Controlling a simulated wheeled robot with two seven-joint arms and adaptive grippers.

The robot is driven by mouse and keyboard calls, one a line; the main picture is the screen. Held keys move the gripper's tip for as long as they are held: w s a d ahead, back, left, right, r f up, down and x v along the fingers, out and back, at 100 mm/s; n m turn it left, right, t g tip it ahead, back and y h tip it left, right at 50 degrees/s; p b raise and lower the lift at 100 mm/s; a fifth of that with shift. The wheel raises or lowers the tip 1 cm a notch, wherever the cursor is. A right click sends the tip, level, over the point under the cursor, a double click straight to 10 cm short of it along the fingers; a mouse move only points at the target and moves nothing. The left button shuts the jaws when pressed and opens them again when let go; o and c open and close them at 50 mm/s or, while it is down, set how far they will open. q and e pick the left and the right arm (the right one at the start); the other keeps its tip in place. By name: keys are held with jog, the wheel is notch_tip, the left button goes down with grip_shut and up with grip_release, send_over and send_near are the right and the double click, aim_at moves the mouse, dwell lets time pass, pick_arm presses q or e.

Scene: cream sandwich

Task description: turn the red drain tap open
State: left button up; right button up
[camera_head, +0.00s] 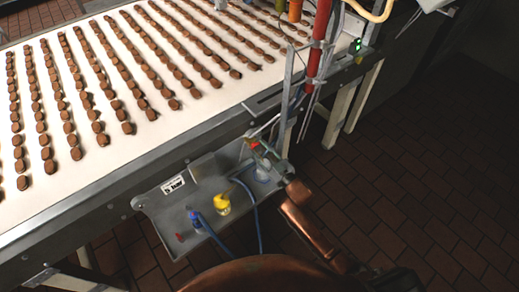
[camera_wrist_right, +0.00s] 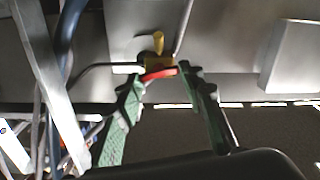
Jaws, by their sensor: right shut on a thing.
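The red drain tap (camera_wrist_right: 160,73) is a short red handle on a brass-yellow valve body (camera_wrist_right: 155,60), under a grey metal surface. In the head view its red part (camera_head: 255,145) shows small beside the metal frame at the conveyor's edge. My right gripper (camera_wrist_right: 161,75) has its green fingers on both sides of the red handle, shut on it. In the head view my right gripper (camera_head: 262,148) reaches up to the tap, and its fingertips are hard to make out. My left gripper is in neither view.
A conveyor (camera_head: 135,148) carries rows of brown pieces. A blue hose (camera_head: 258,225) hangs nearby. Tiled floor (camera_head: 420,180) is clear at right.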

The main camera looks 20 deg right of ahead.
jog(key=n, duration=0.3)
jog(key=shift+a+n+p, duration=0.1)
jog(key=shift+n+p, duration=0.2)
jog(key=shift+p, duration=0.05)
jog(key=n, duration=0.3)
jog(key=shift+f+n, duration=0.1)
jog(key=shift+n, duration=0.2)
jog(key=n, duration=0.3)
jog(key=shift+s+f+n+b, duration=0.1)
jog(key=shift+n+b, duration=0.2)
jog(key=shift+n, duration=0.1)
jog(key=shift+a+n+b, duration=0.1)
jog(key=shift+n+b, duration=0.45)
jog(key=shift+n, duration=1.35)
jog(key=o, duration=1.2)
jog(key=shift+c, duration=0.2)
